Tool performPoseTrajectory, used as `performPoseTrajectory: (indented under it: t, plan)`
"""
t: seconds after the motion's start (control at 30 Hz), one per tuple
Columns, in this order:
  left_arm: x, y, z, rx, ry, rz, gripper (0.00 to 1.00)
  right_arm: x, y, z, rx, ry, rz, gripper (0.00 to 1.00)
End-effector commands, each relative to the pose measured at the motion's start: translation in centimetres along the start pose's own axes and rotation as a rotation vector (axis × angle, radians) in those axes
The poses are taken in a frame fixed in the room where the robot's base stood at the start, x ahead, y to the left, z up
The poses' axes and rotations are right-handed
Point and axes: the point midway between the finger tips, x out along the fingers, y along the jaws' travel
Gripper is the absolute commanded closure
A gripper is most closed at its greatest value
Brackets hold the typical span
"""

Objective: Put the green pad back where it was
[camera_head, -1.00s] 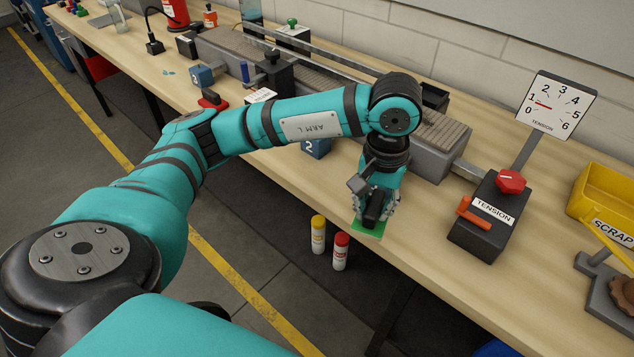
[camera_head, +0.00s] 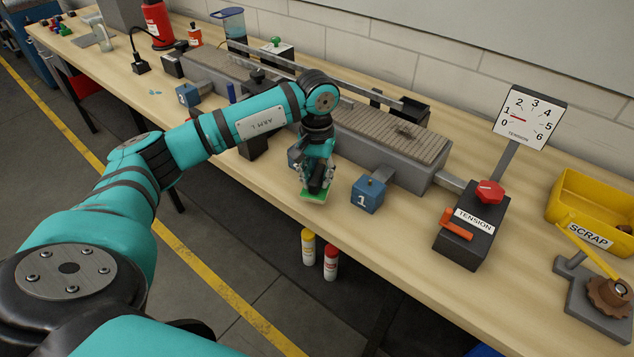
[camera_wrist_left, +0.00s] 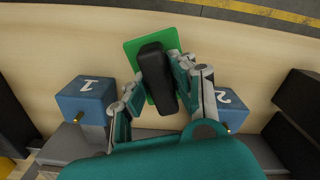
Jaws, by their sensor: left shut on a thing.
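The green pad (camera_head: 314,198) is a flat green plate with a black block-shaped grip on top. My left gripper (camera_head: 317,180) is shut on the black grip and points down near the front edge of the workbench, between the blue block marked 1 (camera_head: 368,194) and the blue block marked 2 (camera_head: 294,157). In the left wrist view the pad (camera_wrist_left: 133,47) shows beyond the fingers (camera_wrist_left: 158,85), with its black handle between them. I cannot tell whether the pad touches the bench or is just above it. My right gripper is not in view.
Block 1 (camera_wrist_left: 85,98) and block 2 (camera_wrist_left: 232,108) stand close on either side in the wrist view. The conveyor (camera_head: 400,135) runs behind. The tension box (camera_head: 470,232), gauge (camera_head: 525,118) and yellow scrap bin (camera_head: 590,205) stand to the right. Bare bench (camera_head: 410,225) lies right of block 1.

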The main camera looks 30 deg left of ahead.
Motion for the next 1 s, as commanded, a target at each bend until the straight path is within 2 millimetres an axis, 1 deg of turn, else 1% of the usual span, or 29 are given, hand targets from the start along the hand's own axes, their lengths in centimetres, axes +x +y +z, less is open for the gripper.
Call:
performPoseTrajectory:
  t: [0.13, 0.23, 0.47, 0.6, 0.63, 0.77, 0.8, 1.0]
  plan:
    - [1.9, 0.0, 0.2, -0.001, -0.006, -0.001, 1.0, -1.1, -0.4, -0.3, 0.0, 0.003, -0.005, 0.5]
    - [2.9, 0.1, 0.2, 0.001, -0.003, 0.0, 1.0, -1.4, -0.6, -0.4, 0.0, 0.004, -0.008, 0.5]
    - [3.1, 0.1, 0.1, 0.0, -0.001, 0.0, 1.0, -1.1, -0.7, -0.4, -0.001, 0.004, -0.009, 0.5]
    - [3.5, 0.1, 0.1, 0.0, -0.001, 0.0, 1.0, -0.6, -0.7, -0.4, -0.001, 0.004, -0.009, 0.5]
    - [3.4, 0.1, 0.1, 0.0, -0.001, 0.0, 0.73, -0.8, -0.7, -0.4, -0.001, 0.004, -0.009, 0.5]
    - [3.4, 0.1, 0.1, 0.0, -0.002, 0.0, 0.56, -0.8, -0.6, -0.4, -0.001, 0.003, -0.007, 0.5]
    - [3.4, 0.1, 0.1, 0.0, -0.002, -0.001, 0.53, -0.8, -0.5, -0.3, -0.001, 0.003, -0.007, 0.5]
    - [3.4, 0.1, 0.1, 0.0, -0.002, -0.001, 0.53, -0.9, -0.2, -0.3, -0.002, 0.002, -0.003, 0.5]
